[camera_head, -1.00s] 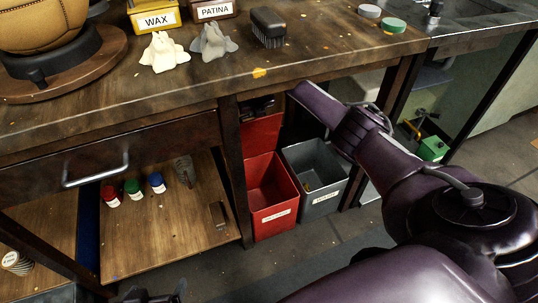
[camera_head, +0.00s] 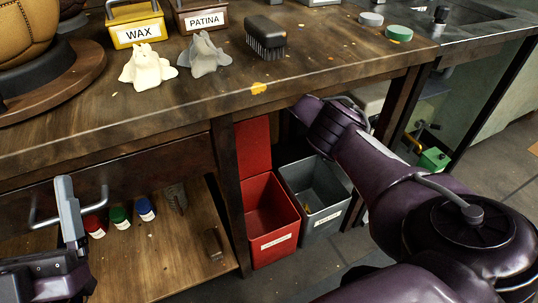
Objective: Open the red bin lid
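The red bin (camera_head: 271,243) stands on the floor under the workbench, its top uncovered and its inside visible. Its red lid (camera_head: 253,146) stands raised at the back of the bin, its upper part cut off by the bench edge. My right arm reaches in from the right to the bench's front edge above the bins; its gripper is hidden beneath the bench. My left gripper (camera_head: 69,210) is at the lower left, in front of the drawer handle (camera_head: 45,222). Its fingers overlap from this angle, so its opening cannot be told.
A grey bin (camera_head: 318,222), also uncovered, stands right of the red one. A table leg (camera_head: 229,190) is close on the left. Above are the yellow wax box (camera_head: 137,32), the patina box (camera_head: 205,20) and a brush (camera_head: 266,38). Small bottles (camera_head: 120,217) stand on the lower shelf.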

